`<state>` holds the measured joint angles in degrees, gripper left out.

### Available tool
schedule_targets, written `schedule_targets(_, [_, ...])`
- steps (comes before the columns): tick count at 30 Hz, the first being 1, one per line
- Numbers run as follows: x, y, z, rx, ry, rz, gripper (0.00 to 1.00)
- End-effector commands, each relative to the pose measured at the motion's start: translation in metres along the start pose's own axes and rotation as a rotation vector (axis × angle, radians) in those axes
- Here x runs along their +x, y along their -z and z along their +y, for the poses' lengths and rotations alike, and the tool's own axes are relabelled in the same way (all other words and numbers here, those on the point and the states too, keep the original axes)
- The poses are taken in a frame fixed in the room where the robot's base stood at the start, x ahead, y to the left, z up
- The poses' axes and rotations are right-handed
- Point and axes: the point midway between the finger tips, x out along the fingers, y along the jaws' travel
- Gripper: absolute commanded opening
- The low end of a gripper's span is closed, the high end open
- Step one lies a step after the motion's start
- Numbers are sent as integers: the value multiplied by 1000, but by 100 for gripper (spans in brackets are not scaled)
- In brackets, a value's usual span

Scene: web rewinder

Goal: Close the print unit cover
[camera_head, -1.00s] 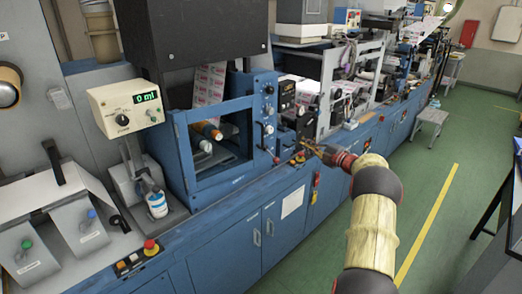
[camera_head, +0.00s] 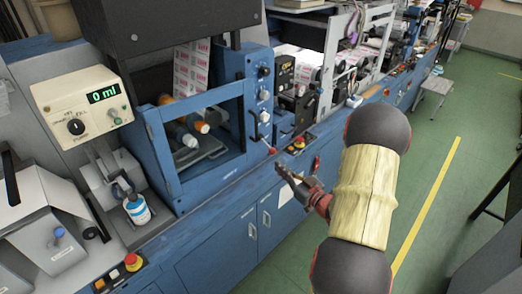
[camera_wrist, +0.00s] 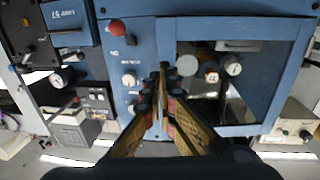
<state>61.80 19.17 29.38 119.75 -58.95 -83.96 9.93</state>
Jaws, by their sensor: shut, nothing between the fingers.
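The print unit (camera_head: 255,95) is a blue housing with a blue-framed window (camera_head: 158,150) on its front. Orange-ended and white rollers (camera_head: 188,130) and printed web show behind the frame. A dark hood (camera_head: 165,25) stands above it; I cannot tell which of these is the cover. My gripper (camera_head: 282,170) is in front of the machine, right of the frame, near a red-tipped lever (camera_head: 268,146). In the wrist view my gripper (camera_wrist: 164,66) is shut and empty, its tips overlapping the frame's near edge (camera_wrist: 165,40); contact cannot be told.
A dosing box (camera_head: 82,105) reading 0 ml stands left of the print unit, with a small bottle (camera_head: 137,208) below. Red buttons (camera_head: 299,142) sit on the machine's ledge. Blue cabinet doors (camera_head: 240,235) front the base. Open green floor (camera_head: 450,220) lies at right.

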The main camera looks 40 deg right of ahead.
Motion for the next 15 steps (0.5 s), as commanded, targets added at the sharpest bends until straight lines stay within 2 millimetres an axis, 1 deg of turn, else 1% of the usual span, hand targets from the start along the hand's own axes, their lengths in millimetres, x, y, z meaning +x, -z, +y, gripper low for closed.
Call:
schedule_targets(5, [18, -1, -1, 4, 5, 0, 0])
schedule_targets(15, [84, -2, -1, 2, 5, 0, 0])
